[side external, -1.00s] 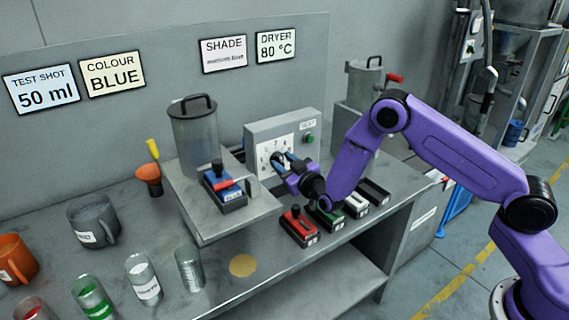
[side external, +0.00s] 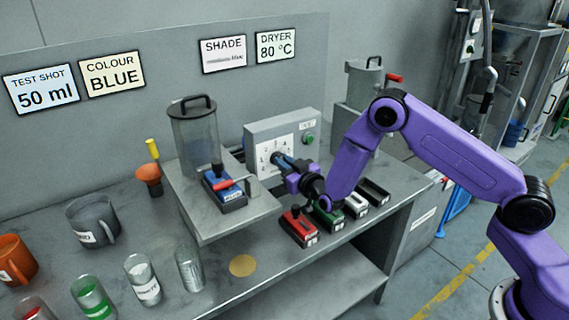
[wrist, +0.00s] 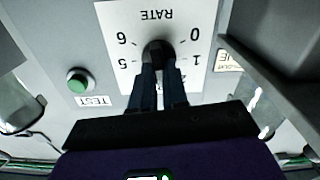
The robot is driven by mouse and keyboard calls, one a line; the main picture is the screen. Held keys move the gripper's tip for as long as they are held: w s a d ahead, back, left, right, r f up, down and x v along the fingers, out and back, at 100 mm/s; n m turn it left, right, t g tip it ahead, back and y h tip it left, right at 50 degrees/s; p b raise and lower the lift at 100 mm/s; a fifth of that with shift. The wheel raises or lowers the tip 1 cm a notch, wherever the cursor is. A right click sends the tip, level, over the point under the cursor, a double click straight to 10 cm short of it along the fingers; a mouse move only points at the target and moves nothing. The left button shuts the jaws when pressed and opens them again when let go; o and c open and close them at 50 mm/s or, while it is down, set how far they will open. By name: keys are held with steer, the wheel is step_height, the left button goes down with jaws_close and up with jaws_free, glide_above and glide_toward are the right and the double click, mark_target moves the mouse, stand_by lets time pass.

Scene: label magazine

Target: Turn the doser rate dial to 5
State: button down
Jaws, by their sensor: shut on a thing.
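The rate dial is a dark round knob (wrist: 158,50) on a white scale plate (wrist: 120,40), upside down in the wrist view. RATE, 6, 5, 0 and 1 are readable; the lower figures are mostly hidden by my fingers. The dial's pointer cannot be made out. My gripper (wrist: 159,74) is shut on the knob, with one finger on each side. In the side view my gripper (side external: 280,161) reaches from the right to the front of the grey doser box (side external: 256,130), its fingers covering much of the dial.
A green TEST button (wrist: 78,81) sits beside the plate. The hopper with a blue cartridge (side external: 226,190) stands left of my gripper. Red (side external: 299,228), green (side external: 327,216) and other cartridges lie just below my wrist. Cups stand at the front left.

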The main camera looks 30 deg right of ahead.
steer(key=c, duration=1.1)
jaws_free()
steer(key=shift+c, duration=0.2)
steer(key=s, duration=1.7)
steer(key=shift+s, duration=0.2)
steer(key=shift+s, duration=0.1)
